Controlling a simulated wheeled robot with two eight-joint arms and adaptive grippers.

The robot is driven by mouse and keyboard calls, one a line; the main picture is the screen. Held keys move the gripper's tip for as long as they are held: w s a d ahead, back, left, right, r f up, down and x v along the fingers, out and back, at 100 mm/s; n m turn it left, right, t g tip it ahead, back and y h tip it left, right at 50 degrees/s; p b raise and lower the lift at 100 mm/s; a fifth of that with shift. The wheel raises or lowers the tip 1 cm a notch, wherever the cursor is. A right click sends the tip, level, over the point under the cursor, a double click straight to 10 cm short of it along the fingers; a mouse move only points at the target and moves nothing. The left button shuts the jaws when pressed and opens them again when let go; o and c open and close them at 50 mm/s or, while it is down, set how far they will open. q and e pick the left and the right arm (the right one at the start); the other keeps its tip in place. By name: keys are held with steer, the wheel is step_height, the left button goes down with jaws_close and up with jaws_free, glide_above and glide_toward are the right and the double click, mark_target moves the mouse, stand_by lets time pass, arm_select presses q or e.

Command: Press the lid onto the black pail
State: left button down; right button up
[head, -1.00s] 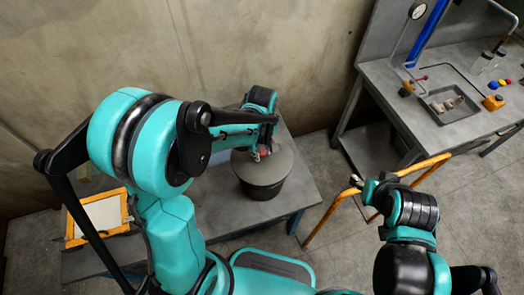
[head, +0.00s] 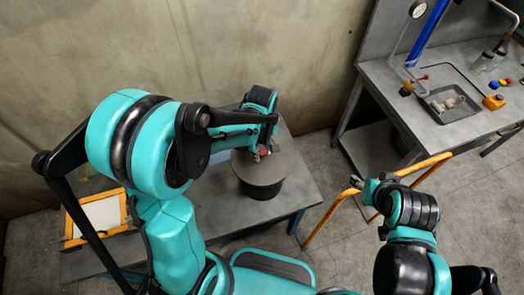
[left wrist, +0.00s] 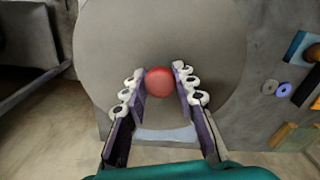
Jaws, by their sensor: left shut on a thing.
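The black pail (head: 266,191) stands on the grey table in the head view. The round grey lid (head: 250,172) covers its top, so the rim is hidden. I cannot tell whether the lid is seated flush. The lid also fills the middle of the left wrist view (left wrist: 205,40). My left gripper (head: 262,150) is above the lid, with its fingers (left wrist: 159,76) shut on either side of the lid's red knob (left wrist: 159,83). My right gripper (head: 366,185) is empty-looking and away from the pail, right of the table; its jaw opening is too small to judge.
The grey table (head: 300,185) has bare room right of the pail. An orange-framed tray (head: 98,213) lies at left. An orange rail (head: 325,212) stands near my right gripper. A workbench (head: 460,127) with a sink is at the back right.

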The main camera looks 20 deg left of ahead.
stand_by(0.3)
arm_select(q)
steer(key=c, duration=1.1)
jaws_free()
steer(key=shift+c, duration=0.2)
steer(key=shift+r, duration=0.1)
step_height(320, 180, up, 12)
